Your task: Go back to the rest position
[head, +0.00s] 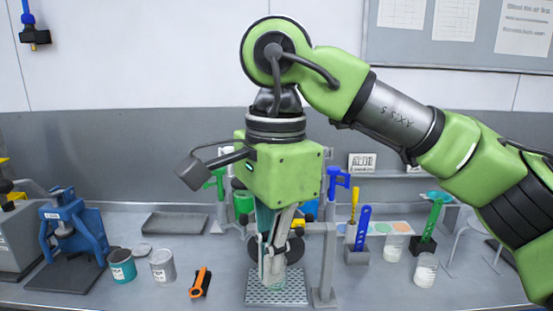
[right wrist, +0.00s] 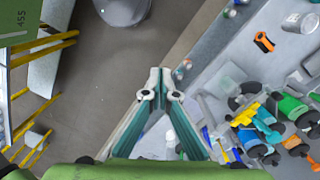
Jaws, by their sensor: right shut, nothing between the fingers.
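My right arm comes in from the right in the head view, bent high over the bench. Its green gripper (head: 272,265) points down in front of the middle of the bench, with a perforated plate (head: 255,298) behind or below its tips. I cannot tell the exact gap. In the right wrist view the fingers of this gripper (right wrist: 160,78) come together at their tips with nothing between them. The bench edge and floor lie below them there. The gripper body hides part of the stand and tools behind it. My left gripper is not in view.
A grey post (head: 328,265) stands right of the gripper.

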